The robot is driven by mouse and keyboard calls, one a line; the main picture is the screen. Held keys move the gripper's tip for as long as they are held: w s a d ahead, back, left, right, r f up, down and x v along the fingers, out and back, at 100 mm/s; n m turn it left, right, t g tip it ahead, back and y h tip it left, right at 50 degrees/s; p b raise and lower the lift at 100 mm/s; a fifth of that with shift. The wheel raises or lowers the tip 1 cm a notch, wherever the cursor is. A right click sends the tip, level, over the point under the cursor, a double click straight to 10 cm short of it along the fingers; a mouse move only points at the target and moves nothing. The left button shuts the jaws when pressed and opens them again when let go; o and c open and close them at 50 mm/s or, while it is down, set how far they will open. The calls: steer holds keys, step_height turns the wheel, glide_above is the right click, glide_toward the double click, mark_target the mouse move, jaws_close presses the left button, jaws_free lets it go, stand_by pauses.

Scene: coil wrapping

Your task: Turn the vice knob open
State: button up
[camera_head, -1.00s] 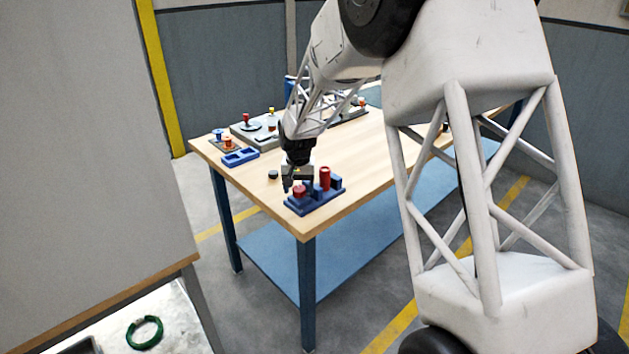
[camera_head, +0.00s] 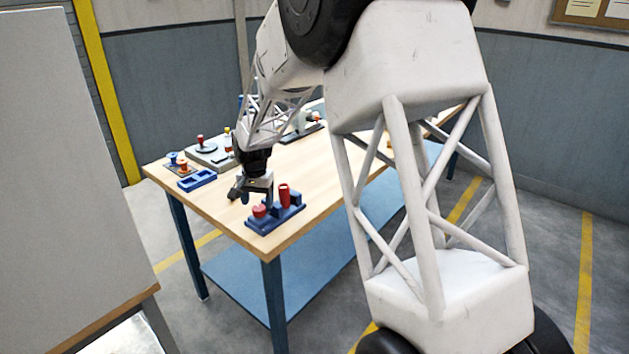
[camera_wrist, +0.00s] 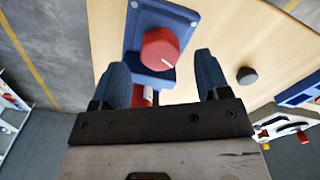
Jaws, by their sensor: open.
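The vice is a blue block fixture (camera_head: 276,217) near the front corner of the wooden table. Its red knob (camera_head: 259,211) sits at the left end, and a red cylinder (camera_head: 284,194) stands upright in it. In the wrist view the round red knob (camera_wrist: 160,49) with a white mark shows on its blue base (camera_wrist: 168,16). My gripper (camera_wrist: 160,75) is open. Its two blue fingers lie either side of and short of the knob in that view, with nothing held.
A small dark round piece (camera_wrist: 246,75) lies on the table beside the fixture. A blue tray (camera_head: 197,180) and a grey board (camera_head: 213,153) with coloured pieces stand toward the far left. The table (camera_head: 300,165) has clear wood around its middle.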

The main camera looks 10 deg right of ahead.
step_height(320, 180, up, 6)
steer(key=shift+s+d+f, duration=0.1)
steer(key=shift+d, duration=0.05)
steer(key=s+d+r, duration=0.5)
steer(key=s+d, duration=0.2)
steer(key=s, duration=0.1)
steer(key=s+d+r+n+t, duration=0.1)
steer(key=s+d+r, duration=0.4)
steer(key=s+d, duration=0.2)
steer(key=shift+s+d+r, duration=0.3)
steer(key=shift+s+d, duration=0.1)
steer(key=shift+s, duration=0.9)
steer(key=m+g+y, duration=0.2)
steer(key=m+g, duration=0.1)
steer(key=g, duration=0.2)
glide_toward(260, 208)
steer(key=shift+a+f, duration=0.35)
steer(key=shift+f, duration=0.4)
